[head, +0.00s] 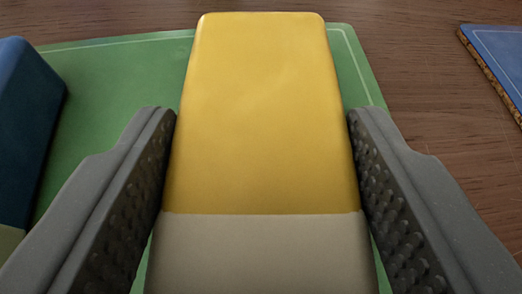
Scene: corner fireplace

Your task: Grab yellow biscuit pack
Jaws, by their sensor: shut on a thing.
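The yellow biscuit pack (262,115) stands out in the middle of the head view, with a yellow upper part and a beige-grey lower band. My gripper (262,125) has one grey textured finger on each side of the pack and is shut on it. The pack's lower end runs out of the bottom of the view. I cannot tell whether it rests on the green mat or is held above it.
A green mat (110,75) with a pale border line lies under and behind the pack. A dark blue pack (25,125) stands close by at the left edge. A blue cork-edged mat (500,55) lies at the right. Bare brown wooden table (420,75) shows between the mats.

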